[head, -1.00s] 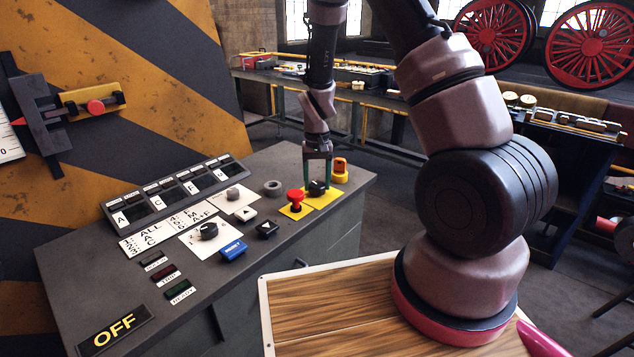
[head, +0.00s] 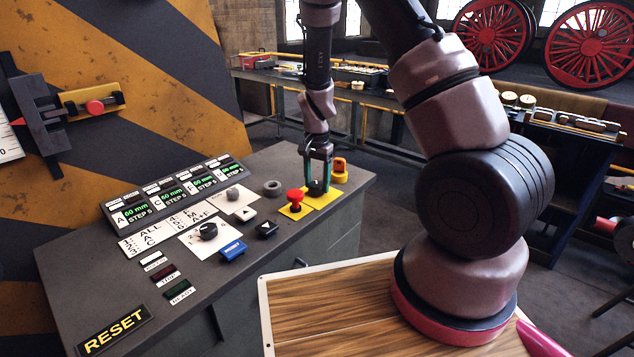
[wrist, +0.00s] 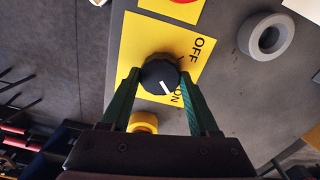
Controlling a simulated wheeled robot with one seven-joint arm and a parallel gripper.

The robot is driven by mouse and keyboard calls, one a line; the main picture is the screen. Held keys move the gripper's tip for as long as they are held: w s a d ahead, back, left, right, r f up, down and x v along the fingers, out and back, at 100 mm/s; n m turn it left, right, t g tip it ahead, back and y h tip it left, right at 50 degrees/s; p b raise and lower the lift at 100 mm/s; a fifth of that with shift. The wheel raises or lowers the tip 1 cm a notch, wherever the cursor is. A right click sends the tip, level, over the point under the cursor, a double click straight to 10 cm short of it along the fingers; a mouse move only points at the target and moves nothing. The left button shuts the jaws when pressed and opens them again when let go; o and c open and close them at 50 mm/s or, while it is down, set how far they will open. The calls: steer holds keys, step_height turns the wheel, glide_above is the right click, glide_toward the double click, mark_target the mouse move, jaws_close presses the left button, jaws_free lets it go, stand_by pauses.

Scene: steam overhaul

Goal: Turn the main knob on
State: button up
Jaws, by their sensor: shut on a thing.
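The main knob (wrist: 160,76) is black with a white pointer line and sits on a yellow plate (wrist: 208,47) marked OFF and ON. In the wrist view its pointer is toward the ON label. In the head view the knob (head: 317,187) is at the far right end of the grey console. My gripper (wrist: 160,82) is shut on the knob, with one green finger on each side of it. In the head view my gripper (head: 317,184) points down from above.
A red mushroom button (head: 295,197) stands left of the knob, and a yellow-orange part (head: 340,170) stands close behind it. A grey ring (head: 272,187) lies on the console (head: 80,265). A blue button (head: 232,249) and a second black knob (head: 208,231) are nearer.

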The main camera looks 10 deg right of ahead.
mark_target(317, 184)
stand_by(0.4)
steer(key=o, duration=1.4)
steer(key=shift+c, duration=0.2)
step_height(317, 184, up, 11)
steer(key=shift+f, duration=0.1)
